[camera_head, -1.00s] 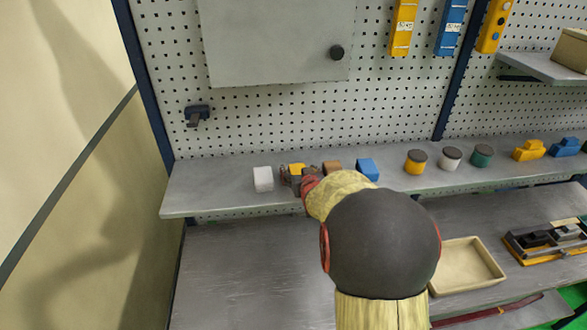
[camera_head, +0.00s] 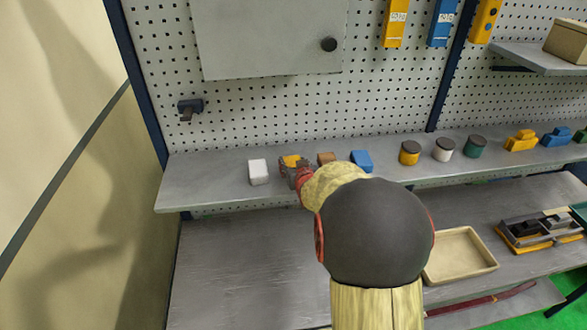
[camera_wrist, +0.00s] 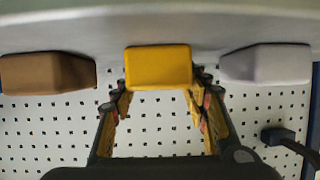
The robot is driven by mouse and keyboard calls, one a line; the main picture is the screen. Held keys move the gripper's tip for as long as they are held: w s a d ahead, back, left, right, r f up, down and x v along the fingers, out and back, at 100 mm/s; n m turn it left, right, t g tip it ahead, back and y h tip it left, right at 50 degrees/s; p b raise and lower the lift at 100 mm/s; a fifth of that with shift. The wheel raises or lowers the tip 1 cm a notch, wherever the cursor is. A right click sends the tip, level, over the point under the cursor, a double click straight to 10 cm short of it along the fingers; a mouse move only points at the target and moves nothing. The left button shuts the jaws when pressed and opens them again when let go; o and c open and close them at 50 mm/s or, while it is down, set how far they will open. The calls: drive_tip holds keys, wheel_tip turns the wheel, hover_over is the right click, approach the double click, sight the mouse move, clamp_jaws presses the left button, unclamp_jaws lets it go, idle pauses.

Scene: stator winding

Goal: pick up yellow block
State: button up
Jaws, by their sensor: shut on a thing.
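The yellow block (camera_head: 291,161) is at the shelf, between the white block and the brown block. My gripper (camera_head: 296,171) reaches it from the front and is shut on it. In the wrist view the yellow block (camera_wrist: 158,68) sits between the two finger ends of my gripper (camera_wrist: 160,85), one finger on each side. I cannot tell whether the block is clear of the shelf. My arm hides part of the shelf front in the head view.
A white block (camera_head: 259,172) and a brown block (camera_head: 326,158) stand close on either side. A blue block (camera_head: 361,161) is farther right, then several round jars. A pegboard (camera_head: 300,115) rises behind the shelf (camera_head: 200,184). A beige tray (camera_head: 461,256) lies on the lower table.

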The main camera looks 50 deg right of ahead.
drive_tip(key=shift+c, duration=1.1)
